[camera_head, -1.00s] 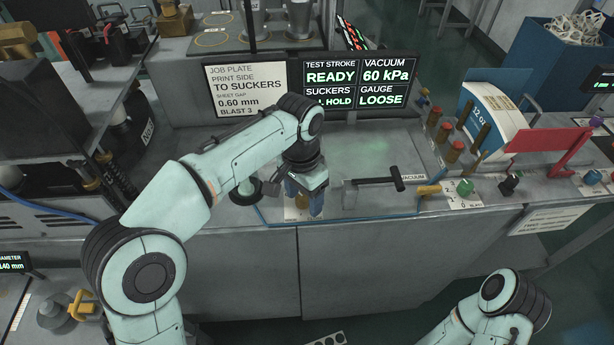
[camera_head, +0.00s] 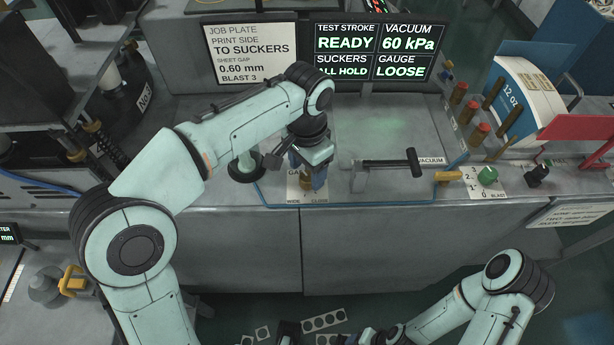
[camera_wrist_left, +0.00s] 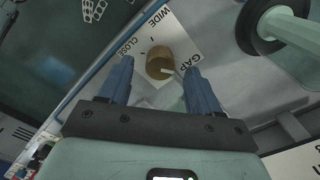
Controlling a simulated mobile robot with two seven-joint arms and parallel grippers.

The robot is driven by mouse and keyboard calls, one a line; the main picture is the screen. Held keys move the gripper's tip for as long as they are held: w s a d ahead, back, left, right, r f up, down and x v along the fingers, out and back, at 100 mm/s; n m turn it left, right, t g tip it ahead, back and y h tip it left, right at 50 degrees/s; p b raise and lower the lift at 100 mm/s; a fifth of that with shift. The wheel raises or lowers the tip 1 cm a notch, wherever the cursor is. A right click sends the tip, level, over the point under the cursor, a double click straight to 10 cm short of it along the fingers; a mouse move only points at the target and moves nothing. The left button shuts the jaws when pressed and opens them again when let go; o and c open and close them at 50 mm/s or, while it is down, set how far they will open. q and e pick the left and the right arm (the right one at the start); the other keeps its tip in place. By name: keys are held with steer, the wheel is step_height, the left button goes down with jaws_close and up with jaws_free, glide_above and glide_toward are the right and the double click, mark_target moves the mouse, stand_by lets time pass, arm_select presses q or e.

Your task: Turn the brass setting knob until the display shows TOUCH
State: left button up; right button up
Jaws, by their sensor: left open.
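The brass setting knob (camera_wrist_left: 159,64) sits on a white plate marked GAP, WIDE and CLOSE. In the wrist view it lies between and just beyond the open fingers of my left gripper (camera_wrist_left: 157,78), with a gap on both sides. A pale mark shows on the knob's near side. In the head view the knob (camera_head: 306,184) is partly hidden by the blue fingers of my left gripper (camera_head: 306,178), which points down over it. The display (camera_head: 376,51) reads GAUGE LOOSE. My right arm is at the lower right; its gripper is not clear at the bottom edge.
A black-handled VACUUM lever (camera_head: 388,163) stands right of the knob. A round-based post (camera_head: 243,168) stands close to its left. A green knob (camera_head: 488,175) and a yellow handle (camera_head: 449,176) are farther right. A job plate sign (camera_head: 251,54) stands behind.

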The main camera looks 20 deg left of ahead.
arm_select(q)
steer(key=shift+f, duration=1.3)
arm_select(e)
steer(key=shift+f, duration=0.25)
arm_select(q)
steer(key=c, duration=1)
steer(key=shift+c, duration=0.2)
arm_select(e)
steer(key=shift+r, duration=0.1)
arm_select(q)
steer(key=shift+r+m+p, duration=0.15)
steer(key=shift+m+p, duration=0.75)
steer(key=shift+m, duration=0.7)
steer(key=shift+w+m+p, duration=0.1)
steer(key=shift+m+p, duration=1.05)
steer(key=shift+m, duration=1.25)
arm_select(e)
steer(key=shift+w+r, duration=0.4)
steer(key=shift+r, duration=0.4)
steer(key=shift+w+r, duration=0.35)
steer(key=shift+r, duration=0.45)
steer(key=shift+w+r, duration=0.4)
steer(key=shift+r, duration=0.4)
